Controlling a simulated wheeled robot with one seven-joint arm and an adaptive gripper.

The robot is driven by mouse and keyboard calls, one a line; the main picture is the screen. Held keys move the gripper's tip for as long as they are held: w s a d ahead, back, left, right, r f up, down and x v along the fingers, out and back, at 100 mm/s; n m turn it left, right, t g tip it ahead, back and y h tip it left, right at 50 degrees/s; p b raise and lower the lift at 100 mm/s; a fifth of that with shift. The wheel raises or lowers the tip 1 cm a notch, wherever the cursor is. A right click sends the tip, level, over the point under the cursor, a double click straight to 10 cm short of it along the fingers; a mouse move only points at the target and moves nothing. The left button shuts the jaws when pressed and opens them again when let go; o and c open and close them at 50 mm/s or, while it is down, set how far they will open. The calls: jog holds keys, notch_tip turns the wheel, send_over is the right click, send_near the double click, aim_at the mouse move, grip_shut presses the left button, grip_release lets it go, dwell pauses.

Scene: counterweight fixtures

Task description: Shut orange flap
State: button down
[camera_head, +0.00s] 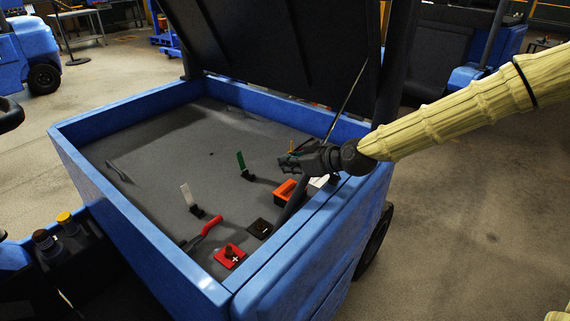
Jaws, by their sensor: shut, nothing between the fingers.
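An orange part (285,188) with a dark side sits low inside the blue-walled bay (110,206), near its right wall. I cannot tell for sure whether this is the orange flap or how far it stands open. My gripper (287,160) is shut and empty, above and just behind the orange part in the picture, with a visible gap between them. A thin orange-yellow bit (292,147) shows by the fingertips, too small to identify.
A green upright tab (241,161) and a white upright tab (186,194) stand on dark bases. A red handle (211,224) and a red block with a dark knob (229,256) are in front. The raised dark lid (270,45) and its strut (347,98) stand behind my gripper.

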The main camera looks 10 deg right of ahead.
jog(key=shift+s+d+f, duration=0.25)
jog(key=shift+s+d, duration=0.15)
jog(key=shift+s, duration=0.05)
jog(key=shift+r, duration=0.2)
dwell(0.4)
jog(key=shift+r+p, duration=0.4)
jog(key=shift+r, duration=0.25)
jog(key=shift+r, duration=0.1)
